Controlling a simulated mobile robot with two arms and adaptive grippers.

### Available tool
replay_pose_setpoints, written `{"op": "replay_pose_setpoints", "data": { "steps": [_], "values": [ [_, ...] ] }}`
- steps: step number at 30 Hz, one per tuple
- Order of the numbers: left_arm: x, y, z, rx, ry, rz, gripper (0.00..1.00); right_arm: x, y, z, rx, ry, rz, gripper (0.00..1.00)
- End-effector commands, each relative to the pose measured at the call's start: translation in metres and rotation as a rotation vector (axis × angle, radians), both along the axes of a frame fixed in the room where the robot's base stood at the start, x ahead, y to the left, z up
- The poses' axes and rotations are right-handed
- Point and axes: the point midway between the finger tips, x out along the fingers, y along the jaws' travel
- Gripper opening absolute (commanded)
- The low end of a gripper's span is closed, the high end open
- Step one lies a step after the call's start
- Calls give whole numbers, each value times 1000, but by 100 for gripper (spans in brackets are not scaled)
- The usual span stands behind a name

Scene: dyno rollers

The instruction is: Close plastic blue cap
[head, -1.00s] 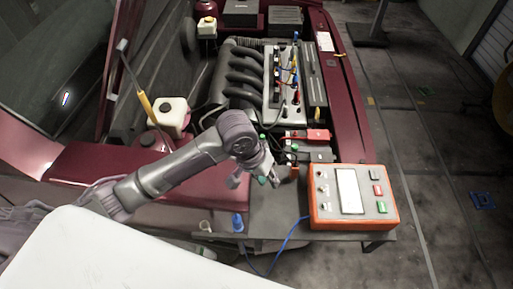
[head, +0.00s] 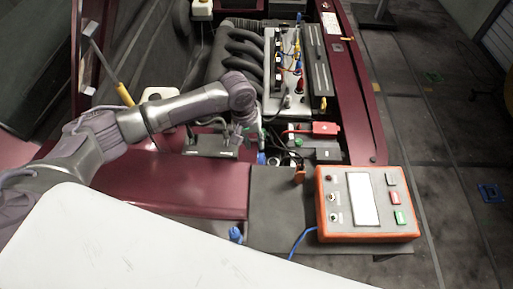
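A small blue piece (head: 261,158), which looks like a blue cap, shows just below my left gripper at the inner edge of the engine bay. Its lower part is hard to make out, and I cannot tell whether it is open or closed. My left gripper (head: 250,140) points down above it, with its fingers apart and nothing visible between them. I cannot tell whether a finger touches the blue piece. Another blue piece (head: 236,234) lies at the left edge of the dark mat (head: 275,200). My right gripper is not in view.
An orange-framed control box (head: 367,205) with a blue cable stands on the mat's right. A red clamp (head: 325,129) and the engine (head: 243,55) lie beyond the gripper. A white reservoir (head: 160,94) is partly behind my arm. The floor at right is mostly clear.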

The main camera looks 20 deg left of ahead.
Motion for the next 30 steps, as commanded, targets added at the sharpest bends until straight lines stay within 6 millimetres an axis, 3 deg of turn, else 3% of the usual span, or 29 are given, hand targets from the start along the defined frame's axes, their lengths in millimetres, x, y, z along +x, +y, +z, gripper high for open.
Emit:
{"op": "replay_pose_setpoints", "data": {
  "steps": [3, 9, 20, 25, 30],
  "values": [
    [0, -4, -21, 0, 3, 0, 29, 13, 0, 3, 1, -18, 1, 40],
    [2, -8, -42, 0, 1, -1, 29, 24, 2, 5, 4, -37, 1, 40],
    [2, -8, -47, -1, 0, -1, 29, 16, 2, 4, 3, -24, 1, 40],
    [2, -8, -46, -1, 0, -1, 1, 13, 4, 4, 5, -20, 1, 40],
    [2, -8, -46, -1, 0, -1, 0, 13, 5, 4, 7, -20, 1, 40]
  ]
}}
